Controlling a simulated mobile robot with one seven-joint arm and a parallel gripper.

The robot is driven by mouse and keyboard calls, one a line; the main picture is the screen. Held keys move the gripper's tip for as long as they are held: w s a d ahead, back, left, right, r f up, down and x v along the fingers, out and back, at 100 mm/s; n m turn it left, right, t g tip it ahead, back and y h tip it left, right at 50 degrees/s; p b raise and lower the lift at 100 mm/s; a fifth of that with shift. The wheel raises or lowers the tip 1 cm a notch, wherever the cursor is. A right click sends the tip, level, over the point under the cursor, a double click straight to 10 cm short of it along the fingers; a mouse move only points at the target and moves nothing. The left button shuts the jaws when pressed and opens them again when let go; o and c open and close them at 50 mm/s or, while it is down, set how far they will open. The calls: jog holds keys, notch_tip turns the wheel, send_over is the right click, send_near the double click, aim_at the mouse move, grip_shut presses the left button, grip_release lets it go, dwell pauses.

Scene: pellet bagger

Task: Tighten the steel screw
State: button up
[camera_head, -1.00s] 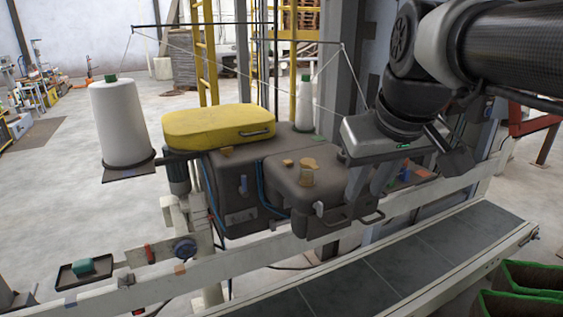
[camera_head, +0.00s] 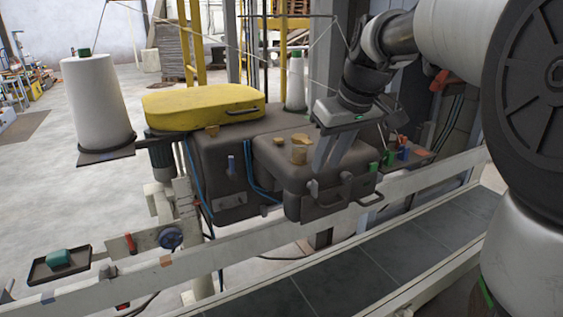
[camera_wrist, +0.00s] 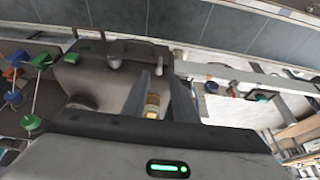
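The brown sewing-machine head (camera_head: 330,185) carries several brass-coloured knobs on its top, one of them a short upright cylinder (camera_head: 299,154). My gripper (camera_head: 323,168) points down over this head, just right of that cylinder in the head view. In the wrist view my gripper (camera_wrist: 158,80) has its two fingers apart. A brass-coloured cylinder (camera_wrist: 153,105) shows in the gap between them, and I see no clear contact. A small grey metal fitting (camera_head: 313,188) sits on the head's front; a grey fitting also shows in the wrist view (camera_wrist: 115,60). I cannot tell which part is the steel screw.
A yellow cover (camera_head: 200,103) lies on the larger housing to the left. A white thread cone (camera_head: 95,100) stands farther left, with thread lines running overhead. A small tray with coloured tools (camera_head: 405,155) is right of the head. The conveyor (camera_head: 390,255) is clear.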

aim_at(317, 182)
jog(key=x, duration=0.8)
jog(key=shift+w+f+b, duration=0.2)
jog(key=shift+f+b, duration=0.1)
jog(key=shift+b, duration=0.1)
grip_shut()
